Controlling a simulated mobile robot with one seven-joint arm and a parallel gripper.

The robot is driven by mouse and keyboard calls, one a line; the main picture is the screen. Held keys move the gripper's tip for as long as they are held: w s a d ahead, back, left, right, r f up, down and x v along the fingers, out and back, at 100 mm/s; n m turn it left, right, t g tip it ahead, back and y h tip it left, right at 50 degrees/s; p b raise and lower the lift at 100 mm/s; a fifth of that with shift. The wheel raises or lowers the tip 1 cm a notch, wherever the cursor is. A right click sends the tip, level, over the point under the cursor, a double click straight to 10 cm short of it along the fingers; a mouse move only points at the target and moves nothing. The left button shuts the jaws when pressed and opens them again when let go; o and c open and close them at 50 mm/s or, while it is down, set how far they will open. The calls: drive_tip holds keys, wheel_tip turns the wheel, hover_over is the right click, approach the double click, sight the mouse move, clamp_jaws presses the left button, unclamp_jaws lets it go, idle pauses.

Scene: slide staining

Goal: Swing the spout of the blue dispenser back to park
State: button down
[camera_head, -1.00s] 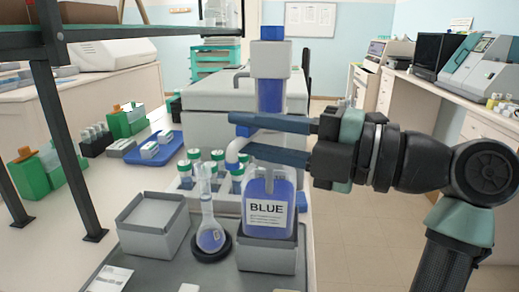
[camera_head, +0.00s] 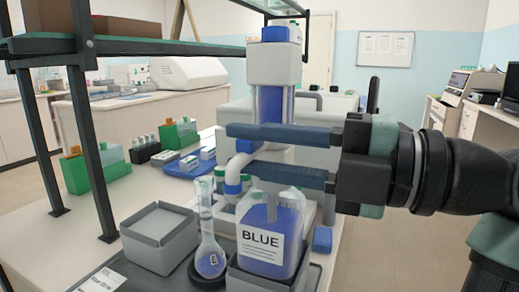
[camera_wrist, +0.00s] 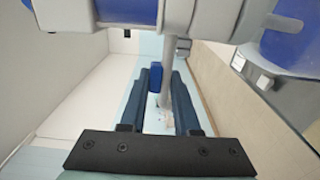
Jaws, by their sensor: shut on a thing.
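The blue dispenser's bottle (camera_head: 285,235), labelled BLUE, stands upright in a grey holder (camera_head: 262,282), under a white pump head with a blue cap (camera_head: 274,34). Its white bent spout (camera_head: 238,166) comes out to the left and turns down to a blue tip (camera_head: 232,188). My gripper (camera_head: 240,150) reaches in from the right and is shut on the spout, one dark blue finger above and one below in the head view. The wrist view shows the pale spout tube (camera_wrist: 168,72) between the fingers (camera_wrist: 161,86). The exact contact is hard to see.
A flask (camera_head: 209,245) with blue liquid stands left of the bottle, just left of the spout tip. A grey box (camera_head: 160,238) is farther left. Several green-capped bottles stand behind, partly hidden. A shelf post (camera_head: 95,150) rises at left.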

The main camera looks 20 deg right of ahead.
drive_tip(key=shift+a, duration=0.1)
drive_tip(key=c, duration=0.7)
unclamp_jaws()
drive_tip(key=shift+s, duration=0.1)
drive_tip(key=v, duration=1.3)
drive_tip(key=shift+p, duration=0.4)
